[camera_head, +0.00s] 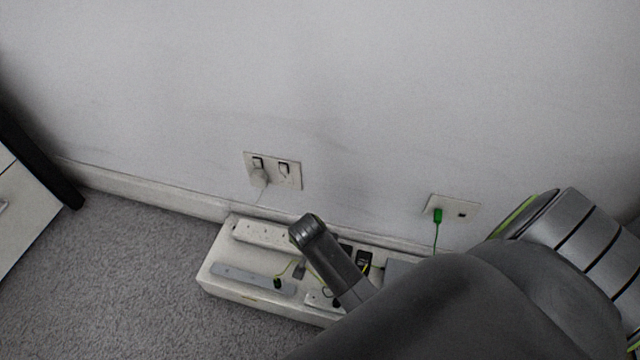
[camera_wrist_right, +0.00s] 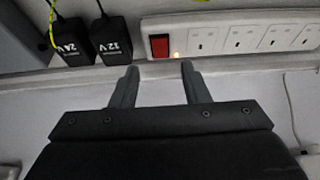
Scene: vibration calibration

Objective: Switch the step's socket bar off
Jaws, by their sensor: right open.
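In the right wrist view, a white socket bar (camera_wrist_right: 230,36) with several sockets runs across the upper right. At its left end is a red rocker switch (camera_wrist_right: 160,46), with a small orange light glowing beside it. My right gripper (camera_wrist_right: 159,67) is open and empty. Its two fingertips stand apart just below the switch in the picture; I cannot tell how far it is from the bar. In the head view, a white socket bar (camera_head: 262,235) lies along the wall side of the white step (camera_head: 215,285). My arm hides its right end and the right gripper there. My left gripper is not in view.
Two black power adapters (camera_wrist_right: 115,40) sit close beside the switch end. Thin yellow and black cables and a grey bar (camera_head: 250,278) lie on the step. A wall socket (camera_head: 287,170) with a white plug and a green plug (camera_head: 437,215) are above. Grey carpet (camera_head: 135,270) is clear at left.

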